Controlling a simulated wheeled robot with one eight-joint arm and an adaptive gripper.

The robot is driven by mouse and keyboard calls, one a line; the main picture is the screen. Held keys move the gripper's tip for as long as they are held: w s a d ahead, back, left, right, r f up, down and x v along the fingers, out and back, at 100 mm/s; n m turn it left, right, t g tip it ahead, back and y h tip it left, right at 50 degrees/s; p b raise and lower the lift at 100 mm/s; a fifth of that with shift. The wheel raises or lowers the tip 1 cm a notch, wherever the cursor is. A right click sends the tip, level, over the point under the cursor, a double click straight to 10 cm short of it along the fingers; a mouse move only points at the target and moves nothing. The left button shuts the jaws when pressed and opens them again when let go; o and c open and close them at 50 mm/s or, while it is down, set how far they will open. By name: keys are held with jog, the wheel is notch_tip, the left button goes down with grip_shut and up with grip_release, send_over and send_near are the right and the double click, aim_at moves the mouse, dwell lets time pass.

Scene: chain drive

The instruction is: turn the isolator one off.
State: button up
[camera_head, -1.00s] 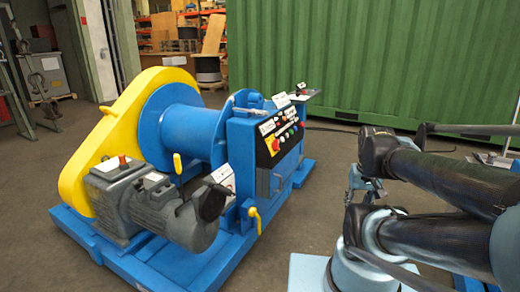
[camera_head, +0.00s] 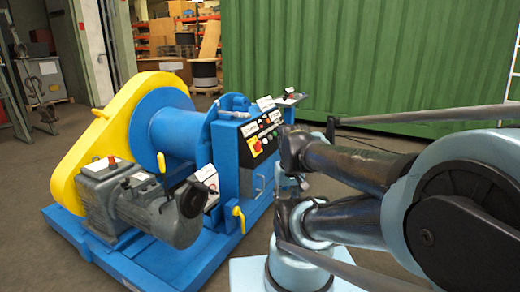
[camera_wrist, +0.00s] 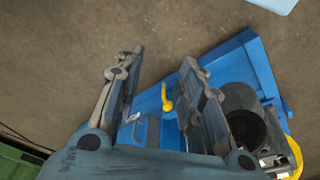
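A red-and-yellow rotary switch (camera_head: 255,146), which looks like an isolator, is on the control panel (camera_head: 262,132) at the right end of the blue machine. I cannot read its label or its setting. My gripper is right of the panel in the head view, mostly hidden among my arm links. In the wrist view my gripper (camera_wrist: 158,72) is open, its two fingers wide apart with nothing held. The blue machine (camera_wrist: 245,50) lies beyond the fingers. A yellow lever (camera_wrist: 167,98) shows between them, apart from both. The rotary switch cannot be made out in the wrist view.
The machine has a yellow chain guard (camera_head: 95,135), a grey motor (camera_head: 160,215) and a yellow lever (camera_head: 238,215) low on its front. A green corrugated wall (camera_head: 370,60) stands behind. Bare floor (camera_head: 25,195) lies to the left.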

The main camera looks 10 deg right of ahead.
jog(key=w+a+r+y, duration=0.2)
jog(key=w+r, duration=0.1)
jog(key=w, duration=0.3)
jog(key=w+a+r+y, duration=0.2)
jog(key=w, duration=0.3)
jog(key=t+y, duration=0.6)
jog(key=t, duration=0.2)
send_over(259, 147)
jog(key=s+d, duration=1.1)
jog(key=d, duration=0.2)
notch_tip(259, 147, down, 3)
jog(key=x, duration=1.7)
jog(key=shift+a, duration=0.2)
jog(key=shift+c, duration=0.2)
